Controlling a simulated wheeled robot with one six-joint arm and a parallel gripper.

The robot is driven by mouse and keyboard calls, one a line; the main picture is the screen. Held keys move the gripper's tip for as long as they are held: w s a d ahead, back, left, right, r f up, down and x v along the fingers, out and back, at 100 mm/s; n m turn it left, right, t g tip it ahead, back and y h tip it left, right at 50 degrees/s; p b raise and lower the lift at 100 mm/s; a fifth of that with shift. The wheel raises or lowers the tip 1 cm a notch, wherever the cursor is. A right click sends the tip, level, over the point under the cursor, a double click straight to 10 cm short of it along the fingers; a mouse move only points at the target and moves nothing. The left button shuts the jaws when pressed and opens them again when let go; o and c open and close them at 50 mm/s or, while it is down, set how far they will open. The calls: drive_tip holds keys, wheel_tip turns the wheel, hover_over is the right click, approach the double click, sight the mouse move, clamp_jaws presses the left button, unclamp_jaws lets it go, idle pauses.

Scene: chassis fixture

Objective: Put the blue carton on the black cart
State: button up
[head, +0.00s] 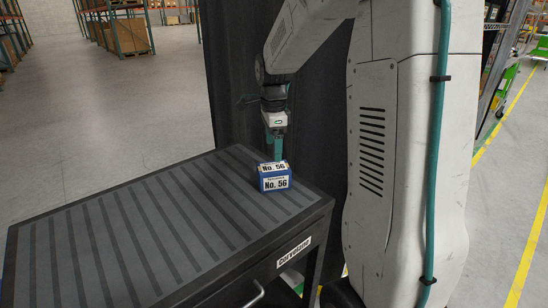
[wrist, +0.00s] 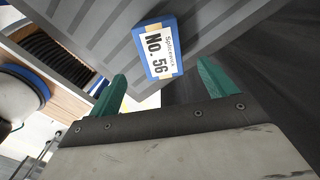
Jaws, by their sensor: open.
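The blue carton (head: 274,177), with white "No. 56" labels, sits upright on the ribbed top of the black cart (head: 130,222), near the cart's right far edge. My gripper (head: 276,145) is just behind and above the carton in the head view, pointing down. In the wrist view the carton (wrist: 158,48) lies beyond the green fingertips, in front of the gap between them. The fingers (wrist: 160,78) are spread apart with nothing between them. The carton appears to rest on the cart top (wrist: 100,30), free of the fingers.
The rest of the cart top is bare. A drawer with a label (head: 293,252) and a handle is on the cart's front. A dark panel (head: 225,75) stands behind the cart. Shelving racks (head: 128,35) with boxes are far off across the open floor.

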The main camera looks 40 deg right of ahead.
drive_tip(key=s+a+r+n+t, duration=0.1)
drive_tip(key=s+a+r+n, duration=0.3)
drive_tip(key=s+a+n, duration=0.4)
drive_tip(key=s+a+r+n, duration=0.4)
drive_tip(key=s+a+n, duration=0.25)
drive_tip(key=s, duration=0.35)
drive_tip(key=s+a+f+n, duration=0.1)
drive_tip(key=s+a+n, duration=0.2)
drive_tip(key=s+n, duration=0.5)
drive_tip(key=shift+s+f, duration=0.15)
drive_tip(key=shift+s, duration=0.55)
drive_tip(key=shift+n, duration=0.25)
